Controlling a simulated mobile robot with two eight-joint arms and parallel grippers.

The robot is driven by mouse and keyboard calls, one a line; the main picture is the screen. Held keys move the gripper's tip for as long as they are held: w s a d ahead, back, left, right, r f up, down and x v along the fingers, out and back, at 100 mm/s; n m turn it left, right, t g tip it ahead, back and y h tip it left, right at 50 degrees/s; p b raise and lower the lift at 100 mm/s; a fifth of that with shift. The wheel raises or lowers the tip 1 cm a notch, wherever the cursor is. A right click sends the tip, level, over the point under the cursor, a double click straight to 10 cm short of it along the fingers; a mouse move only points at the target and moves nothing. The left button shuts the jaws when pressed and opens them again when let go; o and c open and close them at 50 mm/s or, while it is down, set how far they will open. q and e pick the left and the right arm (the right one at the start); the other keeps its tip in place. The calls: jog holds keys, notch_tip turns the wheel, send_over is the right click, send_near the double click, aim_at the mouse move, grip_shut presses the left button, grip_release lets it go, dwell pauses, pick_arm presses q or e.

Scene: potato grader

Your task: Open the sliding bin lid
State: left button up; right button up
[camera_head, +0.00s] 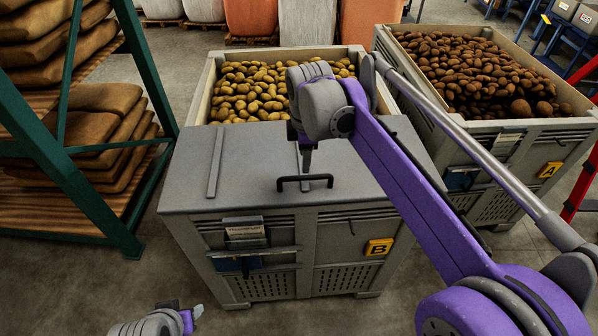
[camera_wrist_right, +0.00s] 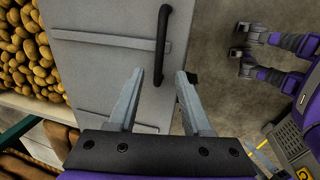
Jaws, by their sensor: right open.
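The grey sliding lid (camera_head: 245,165) covers the front part of bin B (camera_head: 305,260). Potatoes (camera_head: 250,90) show in the uncovered back part. A black bar handle (camera_head: 305,182) stands on the lid near its front edge. My right gripper (camera_head: 307,168) points down over the lid, close to the handle. In the right wrist view, its open fingers (camera_wrist_right: 160,76) have nothing between them, and the handle (camera_wrist_right: 161,45) appears just ahead of the fingertips. I see no contact with the handle. My left gripper (camera_head: 182,312) is low at the left, away from the bin; its jaws are unclear.
Bin A (camera_head: 510,140), full of brown potatoes, stands close on the right. A green rack (camera_head: 75,190) with stacked sacks stands on the left, close to bin B. Large bags line the back. The floor (camera_head: 100,285) in front of bin B is clear apart from my left arm.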

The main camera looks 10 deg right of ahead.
aim_at(303, 177)
jog(key=f, duration=0.2)
jog(key=w+f, duration=0.1)
jog(key=f, duration=0.5)
jog(key=shift+w, duration=0.35)
grip_shut()
dwell(1.0)
